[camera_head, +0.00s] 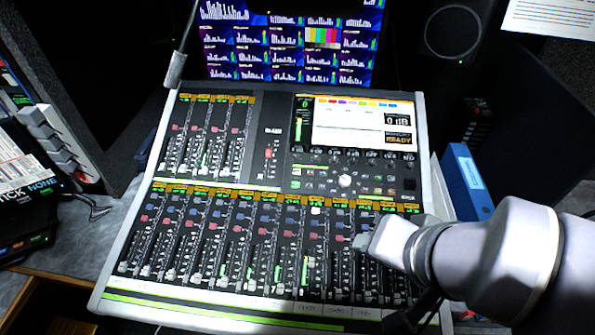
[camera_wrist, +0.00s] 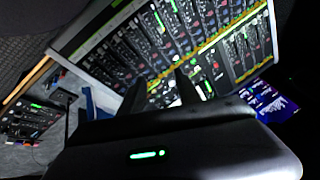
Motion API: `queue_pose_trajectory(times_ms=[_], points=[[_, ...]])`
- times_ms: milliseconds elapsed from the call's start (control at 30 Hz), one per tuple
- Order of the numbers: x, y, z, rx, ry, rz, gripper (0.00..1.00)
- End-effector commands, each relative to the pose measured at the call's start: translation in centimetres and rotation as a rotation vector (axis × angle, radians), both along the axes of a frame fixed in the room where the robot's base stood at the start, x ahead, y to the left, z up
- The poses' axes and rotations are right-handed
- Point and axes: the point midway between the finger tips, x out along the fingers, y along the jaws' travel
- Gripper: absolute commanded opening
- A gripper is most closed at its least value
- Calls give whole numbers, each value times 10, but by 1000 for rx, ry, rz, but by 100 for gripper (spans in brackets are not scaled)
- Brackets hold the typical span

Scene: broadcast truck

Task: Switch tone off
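The mixing console (camera_head: 190,190) fills the middle of the head view, with rows of faders, small red and blue buttons and orange label strips. I cannot tell which control is the tone switch; the small labels are unreadable. The console's screen (camera_head: 350,122) is lit and shows "0 dB" and "READY". My gripper (camera_head: 364,241) reaches in from the right over the lower right channel strips, partly hidden by my wrist. In the wrist view my gripper's fingers (camera_wrist: 158,92) stand apart with the console behind them and nothing between them. I cannot tell whether they touch the console.
A monitor wall (camera_head: 290,45) with meters and colour bars stands behind the console. A gooseneck lamp (camera_head: 177,68) rises at its back left corner. A blue binder (camera_head: 466,182) stands to the right, a speaker (camera_head: 452,32) behind, and a device with grey keys (camera_head: 65,145) at left.

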Motion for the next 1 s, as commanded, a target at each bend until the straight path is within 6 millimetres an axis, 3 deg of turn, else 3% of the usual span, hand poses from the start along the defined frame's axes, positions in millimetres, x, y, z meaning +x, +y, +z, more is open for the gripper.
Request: queue_pose_trajectory(times_ms=[200, 400, 433, 1000], points=[[0, 0, 0, 0, 0, 0, 40], [0, 0, 0, 0, 0, 0, 2], [0, 0, 0, 0, 0, 0, 0], [0, 0, 0, 0, 0, 0, 0]])
